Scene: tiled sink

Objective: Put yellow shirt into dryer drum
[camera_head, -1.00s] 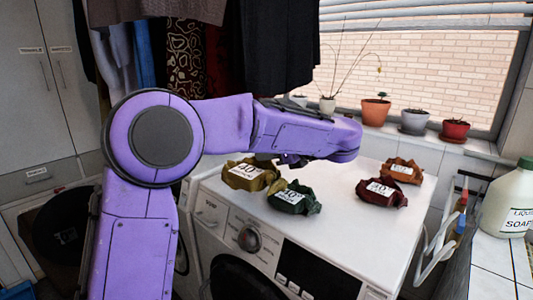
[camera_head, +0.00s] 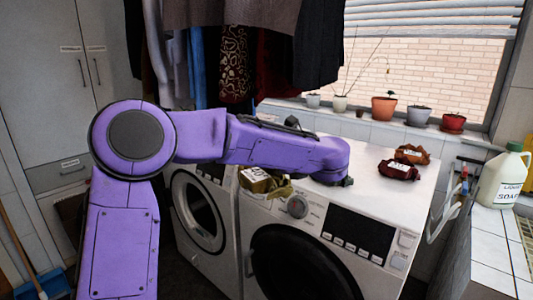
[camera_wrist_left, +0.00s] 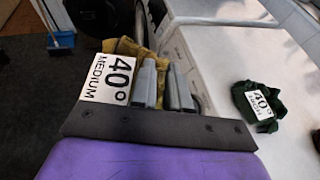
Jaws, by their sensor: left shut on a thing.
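The yellow shirt (camera_head: 263,181), a crumpled mustard bundle with a white label, is at the front left edge of the right machine's top in the head view. In the left wrist view the shirt (camera_wrist_left: 125,46) and its "40° MEDIUM" label lie at the fingers. My left gripper (camera_wrist_left: 164,72) is shut on it; in the head view my purple arm mostly hides the fingers. Two white front-loaders stand side by side: the left machine (camera_head: 198,212) has a round glass front, the right machine (camera_head: 300,268) a dark round door. I cannot tell which is the dryer. My right gripper is not in view.
A dark green bundle (camera_wrist_left: 258,104) lies on the white top in the wrist view. Dark red (camera_head: 398,170) and rust (camera_head: 412,154) bundles lie at the back right of the top. A soap bottle (camera_head: 502,178) stands on the tiled counter. Clothes hang behind; potted plants line the sill.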

